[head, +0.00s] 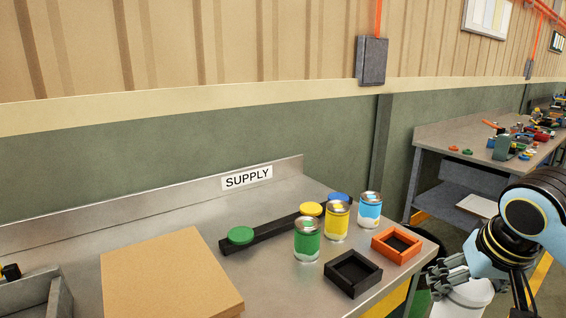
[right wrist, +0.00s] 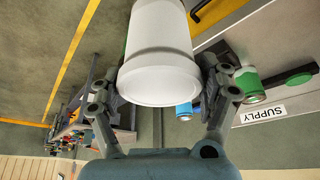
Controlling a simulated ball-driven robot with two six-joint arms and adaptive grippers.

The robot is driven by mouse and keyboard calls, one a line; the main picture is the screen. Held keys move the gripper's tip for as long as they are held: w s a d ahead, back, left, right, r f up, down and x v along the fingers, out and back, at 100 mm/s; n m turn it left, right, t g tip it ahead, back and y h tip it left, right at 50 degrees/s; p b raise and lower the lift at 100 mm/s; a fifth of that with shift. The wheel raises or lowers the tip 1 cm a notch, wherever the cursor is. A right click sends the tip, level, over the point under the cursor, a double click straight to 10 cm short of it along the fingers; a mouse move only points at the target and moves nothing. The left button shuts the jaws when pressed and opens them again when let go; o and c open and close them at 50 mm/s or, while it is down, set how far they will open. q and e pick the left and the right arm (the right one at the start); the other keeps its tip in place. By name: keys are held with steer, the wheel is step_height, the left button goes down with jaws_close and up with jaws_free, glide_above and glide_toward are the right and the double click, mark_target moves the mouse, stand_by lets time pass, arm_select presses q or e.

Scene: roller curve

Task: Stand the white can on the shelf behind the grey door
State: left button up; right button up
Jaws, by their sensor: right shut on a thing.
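The white can (head: 462,300) is at the lower right of the head view, off the right end of the supply bench. It is cut off by the bottom edge there. My right gripper (head: 450,274) is shut on it. In the right wrist view, the white can (right wrist: 158,55) sits between the two fingers of my right gripper (right wrist: 163,84), and its far end is out of frame. The grey door and its shelf cannot be made out in either view. My left gripper is not in view.
The metal supply bench (head: 290,286) holds a green can (head: 307,243), a yellow can (head: 337,224), a blue can (head: 370,212), a black square tray (head: 340,285), an orange square tray (head: 380,252) and a brown box (head: 165,275). Another cluttered bench (head: 435,136) stands behind at right.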

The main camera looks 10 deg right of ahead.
arm_select(q)
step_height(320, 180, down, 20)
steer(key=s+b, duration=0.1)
steer(key=b, duration=1.8)
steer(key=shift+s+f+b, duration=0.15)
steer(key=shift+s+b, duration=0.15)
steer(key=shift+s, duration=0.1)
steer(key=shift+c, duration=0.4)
